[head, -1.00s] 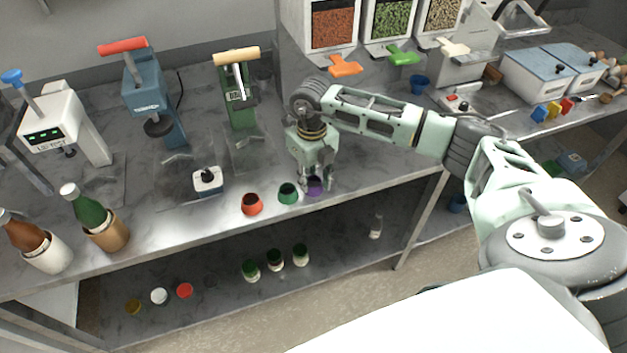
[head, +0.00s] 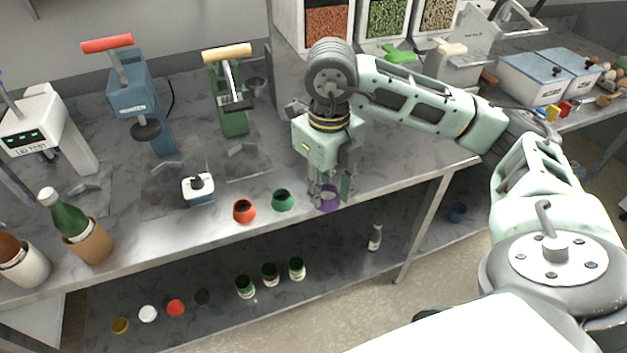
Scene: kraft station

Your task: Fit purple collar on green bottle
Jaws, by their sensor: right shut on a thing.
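The purple collar (head: 328,200) is at the front edge of the worktop, right of a red collar (head: 244,211) and a green collar (head: 282,200). My right gripper (head: 330,192) points down and is shut on the purple collar, its fingers at the collar's wall. Whether the collar is clear of the worktop I cannot tell. The green bottle (head: 68,217) stands tilted in a tan holder (head: 92,246) at the left end of the worktop, with a white top. My left gripper is not in view.
A white holder (head: 28,268) with a brown bottle stands at far left. The lower shelf holds caps and small green jars (head: 270,274). Bins (head: 326,25) rise behind my right arm.

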